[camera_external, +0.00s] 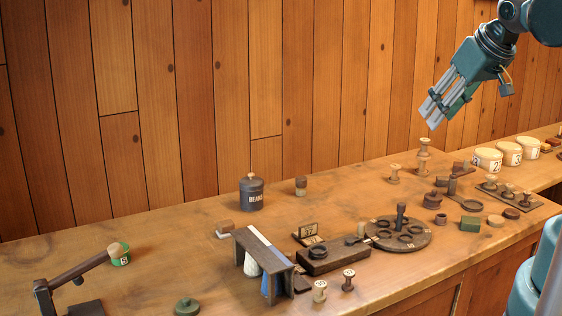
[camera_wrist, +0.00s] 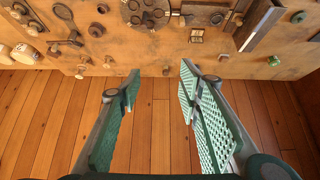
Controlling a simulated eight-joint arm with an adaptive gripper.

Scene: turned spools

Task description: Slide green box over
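My gripper (camera_external: 434,118) hangs high above the back right of the table, well apart from the box, pointing down and to the left. In the wrist view my gripper (camera_wrist: 159,75) has its two fingers spread with nothing between them.
The round disc (camera_external: 420,239) with an upright peg stands left of the box. A spool rack (camera_external: 513,200) and dark rings lie right and behind. White numbered tubs (camera_external: 488,160) stand at the back right. A dark bench-like stand (camera_external: 265,250) is mid-table. The back-left tabletop is fairly clear.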

